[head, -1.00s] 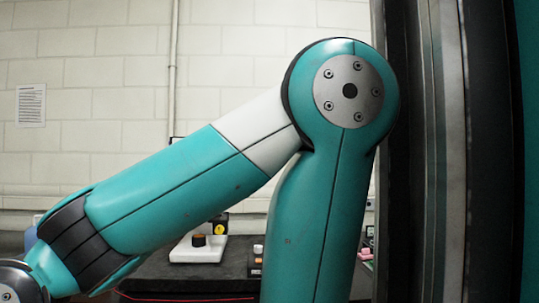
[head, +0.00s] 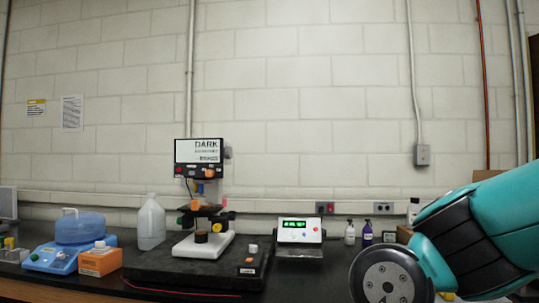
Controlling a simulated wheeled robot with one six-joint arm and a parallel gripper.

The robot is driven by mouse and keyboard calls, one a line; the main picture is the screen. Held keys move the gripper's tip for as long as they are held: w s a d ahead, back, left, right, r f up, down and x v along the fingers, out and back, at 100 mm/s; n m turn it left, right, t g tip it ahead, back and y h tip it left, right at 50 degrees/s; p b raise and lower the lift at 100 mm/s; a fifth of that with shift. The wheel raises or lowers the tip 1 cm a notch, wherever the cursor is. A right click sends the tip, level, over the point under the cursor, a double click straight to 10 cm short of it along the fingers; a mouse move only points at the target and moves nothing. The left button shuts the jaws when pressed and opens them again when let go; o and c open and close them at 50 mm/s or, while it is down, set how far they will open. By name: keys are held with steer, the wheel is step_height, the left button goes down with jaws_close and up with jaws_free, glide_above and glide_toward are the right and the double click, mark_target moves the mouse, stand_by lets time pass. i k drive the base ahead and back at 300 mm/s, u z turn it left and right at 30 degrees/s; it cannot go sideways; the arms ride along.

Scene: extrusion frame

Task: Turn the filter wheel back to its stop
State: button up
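A microscope-like instrument (head: 203,243) with a white base stands on a dark slab on the bench, left of centre in the head view. It carries a screen (head: 199,152) reading "DARK" and has orange and yellow knobs around its stage. I cannot tell which part is the filter wheel at this size. My teal arm comes in from the right edge, with a round grey joint at the lower right, well apart from the instrument. My gripper is outside the picture.
The dark slab (head: 150,272) bears a small control box. A blue-lidded container (head: 83,228), an orange box (head: 100,262) and a translucent jug (head: 151,224) stand left. A display unit (head: 299,235) and small bottles (head: 367,234) stand right.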

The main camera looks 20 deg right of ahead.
mark_target(228, 153)
steer(key=z, duration=0.65)
steer(key=i, duration=1.3)
steer(key=u, duration=2.7)
steer(key=k, duration=0.95)
steer(key=z, duration=1.85)
steer(key=i, duration=0.45)
